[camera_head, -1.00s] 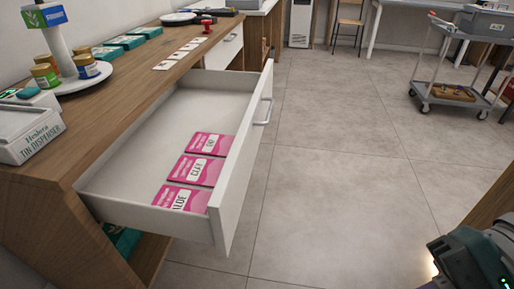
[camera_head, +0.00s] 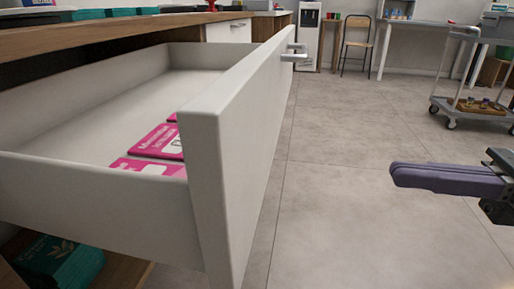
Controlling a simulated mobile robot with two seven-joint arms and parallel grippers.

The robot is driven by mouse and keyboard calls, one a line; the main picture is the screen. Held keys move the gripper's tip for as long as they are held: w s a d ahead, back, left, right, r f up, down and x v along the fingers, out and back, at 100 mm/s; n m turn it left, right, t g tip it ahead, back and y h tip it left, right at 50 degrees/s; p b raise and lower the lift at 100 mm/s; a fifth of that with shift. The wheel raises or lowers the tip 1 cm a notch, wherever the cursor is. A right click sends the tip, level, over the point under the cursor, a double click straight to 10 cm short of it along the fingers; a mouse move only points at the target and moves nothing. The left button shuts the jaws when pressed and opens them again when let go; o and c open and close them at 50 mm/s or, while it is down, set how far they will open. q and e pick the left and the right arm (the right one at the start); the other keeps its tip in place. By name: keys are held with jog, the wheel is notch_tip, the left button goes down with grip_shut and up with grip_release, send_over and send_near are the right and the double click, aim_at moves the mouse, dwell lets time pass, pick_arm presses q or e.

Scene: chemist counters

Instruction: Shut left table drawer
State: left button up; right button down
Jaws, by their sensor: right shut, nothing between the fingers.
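The white table drawer (camera_head: 243,128) stands pulled far out of the wooden counter (camera_head: 113,36) on the left. Its front panel faces right, with a silver handle (camera_head: 294,54) near the far end. Pink packets (camera_head: 157,141) lie inside on its floor. My right gripper (camera_head: 396,175) shows at the right edge with its purple finger pointing left. It is shut and empty, over the floor, apart from the drawer front by a wide gap. My left gripper is not in view.
A grey cart (camera_head: 470,103) stands at the back right. A wooden chair (camera_head: 356,42) and a white water dispenser (camera_head: 307,38) are at the back. Green boxes (camera_head: 58,262) lie on a shelf below the drawer. The floor (camera_head: 335,200) right of the drawer is clear.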

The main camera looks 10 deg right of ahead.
aim_at(259, 160)
jog(key=b+x, duration=0.1)
jog(key=x, duration=1.2)
jog(key=shift+s+b, duration=0.1)
jog(key=shift+b, duration=0.25)
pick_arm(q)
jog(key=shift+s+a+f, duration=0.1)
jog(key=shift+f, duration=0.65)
pick_arm(e)
jog(key=shift+a, duration=0.15)
